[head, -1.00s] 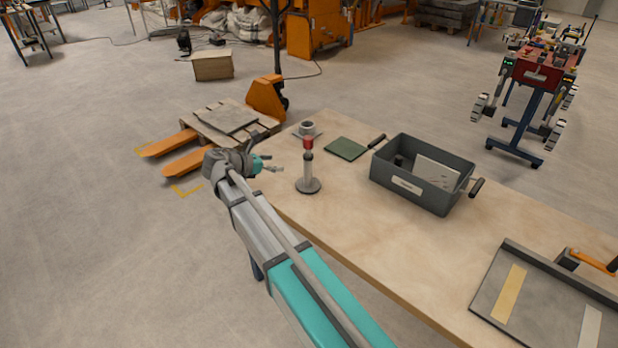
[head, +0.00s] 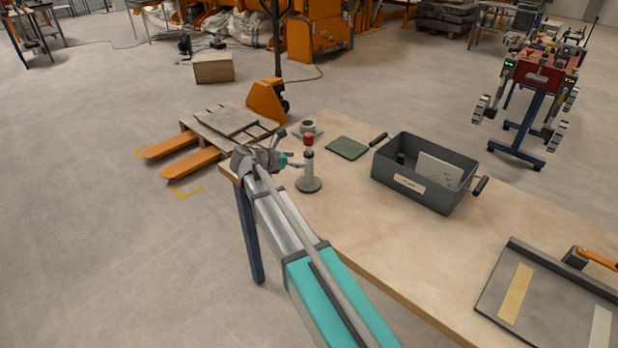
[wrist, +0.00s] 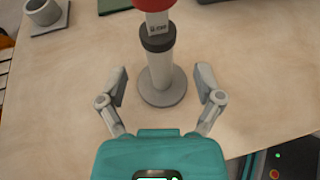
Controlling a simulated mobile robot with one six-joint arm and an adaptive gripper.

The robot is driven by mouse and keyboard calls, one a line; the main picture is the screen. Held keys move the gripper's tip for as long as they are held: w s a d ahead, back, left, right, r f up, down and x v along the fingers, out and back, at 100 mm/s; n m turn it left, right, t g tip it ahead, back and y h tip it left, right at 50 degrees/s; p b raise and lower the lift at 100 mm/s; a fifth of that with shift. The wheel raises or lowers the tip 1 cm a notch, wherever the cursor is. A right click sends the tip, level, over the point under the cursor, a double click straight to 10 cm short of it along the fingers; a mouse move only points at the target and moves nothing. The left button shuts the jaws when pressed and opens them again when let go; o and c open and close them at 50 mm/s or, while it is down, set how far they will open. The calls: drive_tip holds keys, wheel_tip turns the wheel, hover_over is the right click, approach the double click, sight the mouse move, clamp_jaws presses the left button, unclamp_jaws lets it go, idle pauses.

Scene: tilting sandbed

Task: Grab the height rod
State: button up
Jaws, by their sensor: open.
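The height rod (head: 308,168) stands upright on a round grey base on the table. It has a pale shaft, a dark collar and a red top. In the wrist view the rod (wrist: 161,69) rises in the middle, its red top cut off by the upper edge. My gripper (wrist: 162,85) is open, one finger on each side of the rod's lower shaft in the picture. No finger visibly touches it. In the head view my gripper (head: 299,163) is just left of the rod, at about mid-shaft height.
A grey cup on a coaster (head: 308,127) and a green mat (head: 347,148) lie behind the rod. A grey bin (head: 414,187) stands to the right.

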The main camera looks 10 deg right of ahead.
sight(305, 158)
drive_tip(key=shift+b+x, duration=0.9)
drive_tip(key=shift+x, duration=1.7)
drive_tip(key=shift+w+r, duration=0.1)
drive_tip(key=shift+r, duration=0.05)
clamp_jaws()
